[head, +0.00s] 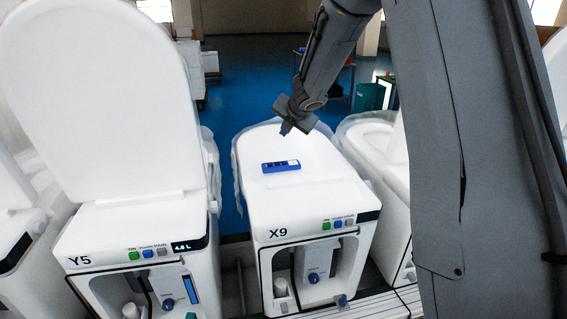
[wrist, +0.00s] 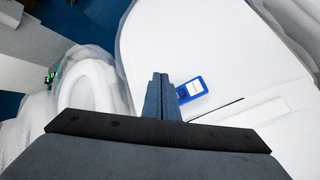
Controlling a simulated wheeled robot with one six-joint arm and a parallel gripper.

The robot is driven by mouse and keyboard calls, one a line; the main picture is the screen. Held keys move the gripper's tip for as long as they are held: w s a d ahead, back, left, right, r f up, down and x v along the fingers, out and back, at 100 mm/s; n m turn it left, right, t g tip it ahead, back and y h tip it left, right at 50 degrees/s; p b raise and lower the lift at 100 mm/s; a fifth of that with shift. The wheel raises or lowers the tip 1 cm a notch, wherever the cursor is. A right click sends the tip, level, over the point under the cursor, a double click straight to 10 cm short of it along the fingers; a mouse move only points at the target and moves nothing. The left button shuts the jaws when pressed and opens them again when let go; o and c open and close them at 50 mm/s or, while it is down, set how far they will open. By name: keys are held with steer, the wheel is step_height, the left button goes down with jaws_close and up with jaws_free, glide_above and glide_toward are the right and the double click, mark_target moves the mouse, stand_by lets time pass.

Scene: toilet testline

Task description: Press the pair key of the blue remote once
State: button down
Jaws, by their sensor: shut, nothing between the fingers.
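The blue remote (head: 281,166) lies flat on the closed white lid of the toilet marked X9 (head: 310,190). It has a pale panel on its face; its single keys are too small to read. In the wrist view the remote (wrist: 191,90) lies just right of my fingertips, partly hidden by them. My gripper (head: 286,130) is shut and empty. It hangs above the lid, up and slightly right of the remote in the head view, apart from it. It also shows in the wrist view (wrist: 160,78), fingers together.
The toilet marked Y5 (head: 130,220) stands at left with its lid raised high. Another toilet (head: 375,140) stands close at right, partly behind my arm. Coloured buttons (head: 337,224) sit on the X9 front panel. The lid around the remote is clear.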

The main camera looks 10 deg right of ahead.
steer(key=b, duration=1)
glide_above(285, 166)
steer(key=shift+w+f, duration=0.1)
steer(key=shift+f, duration=4.15)
steer(key=shift+f, duration=0.15)
steer(key=shift+w+d+f+b, duration=0.1)
steer(key=shift+f+b, duration=0.2)
steer(key=shift+b, duration=0.05)
steer(key=shift+f+b, duration=0.4)
steer(key=shift+b, duration=0.05)
steer(key=shift+r, duration=0.1)
steer(key=shift+r+p, duration=0.75)
steer(key=shift+p, duration=0.3)
steer(key=shift+r, duration=0.1)
step_height(285, 166, up, 5)
steer(key=p, duration=0.6)
